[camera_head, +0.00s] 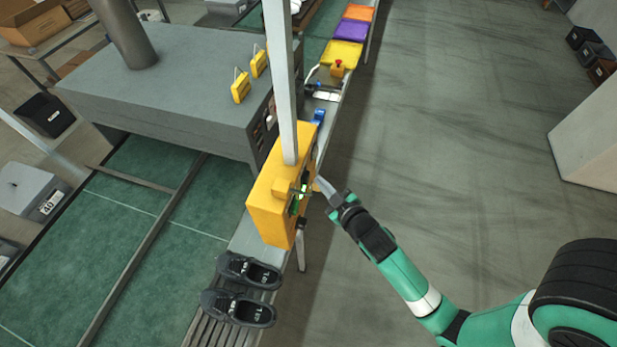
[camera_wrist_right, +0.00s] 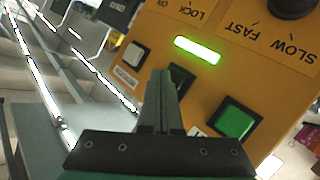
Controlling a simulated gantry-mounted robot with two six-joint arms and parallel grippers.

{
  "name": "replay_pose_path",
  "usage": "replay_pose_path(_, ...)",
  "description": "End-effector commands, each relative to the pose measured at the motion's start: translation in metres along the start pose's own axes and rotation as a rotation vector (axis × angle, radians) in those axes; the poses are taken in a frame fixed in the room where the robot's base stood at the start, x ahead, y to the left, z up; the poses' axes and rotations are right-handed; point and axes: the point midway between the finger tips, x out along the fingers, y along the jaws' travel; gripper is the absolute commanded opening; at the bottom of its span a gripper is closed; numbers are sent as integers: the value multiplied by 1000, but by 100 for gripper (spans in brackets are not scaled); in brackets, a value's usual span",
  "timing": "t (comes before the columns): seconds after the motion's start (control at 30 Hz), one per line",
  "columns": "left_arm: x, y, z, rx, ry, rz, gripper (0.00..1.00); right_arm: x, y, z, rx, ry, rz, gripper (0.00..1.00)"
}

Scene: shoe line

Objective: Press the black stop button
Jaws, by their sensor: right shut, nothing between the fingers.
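The yellow control box (camera_head: 268,205) hangs on a post in the head view, its button face turned toward my right gripper (camera_head: 320,184). In the right wrist view the black button (camera_wrist_right: 182,77) sits between a white button (camera_wrist_right: 133,55) and a green button (camera_wrist_right: 236,121). My right gripper (camera_wrist_right: 161,76) is shut and empty. Its fingertips overlap the left part of the black button in that view and hide some of it; I cannot tell whether they touch it. My left gripper is not in view.
On the box face, a green light bar (camera_wrist_right: 197,49) is lit and a black knob (camera_wrist_right: 293,6) sits at the upper right. Black shoes (camera_head: 247,272) lie on the roller conveyor below the box. The floor (camera_head: 440,130) to the right is clear.

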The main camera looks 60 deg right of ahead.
Motion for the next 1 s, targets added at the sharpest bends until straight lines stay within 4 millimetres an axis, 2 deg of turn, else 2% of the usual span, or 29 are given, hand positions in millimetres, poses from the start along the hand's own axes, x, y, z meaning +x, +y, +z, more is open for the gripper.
replay_pose_path(1.0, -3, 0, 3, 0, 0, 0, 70, 9, -7, -7, 0, 1, 0, 0)
